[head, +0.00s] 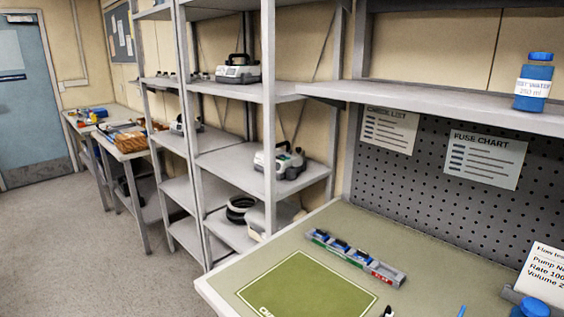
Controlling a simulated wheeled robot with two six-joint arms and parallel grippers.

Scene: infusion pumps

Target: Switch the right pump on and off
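No pump can be made out for certain, and none is marked as the right pump. Several white and dark devices with handles stand on the shelves: one device on the upper shelf (238,72), another device on the middle shelf (280,163) and a smaller device further back (186,124). I cannot tell if these are pumps. A white card (546,275) headed "Flow" with "Pump", "Rate" and "Volume" lines is cut off at the right edge. Neither of my grippers is in view.
A bench (400,245) fills the lower right, with a green mat (308,288), a grey tray of small parts (355,257) and a blue-capped object (533,309). A test water bottle (533,84) stands on the shelf above. Open floor (70,240) lies at left.

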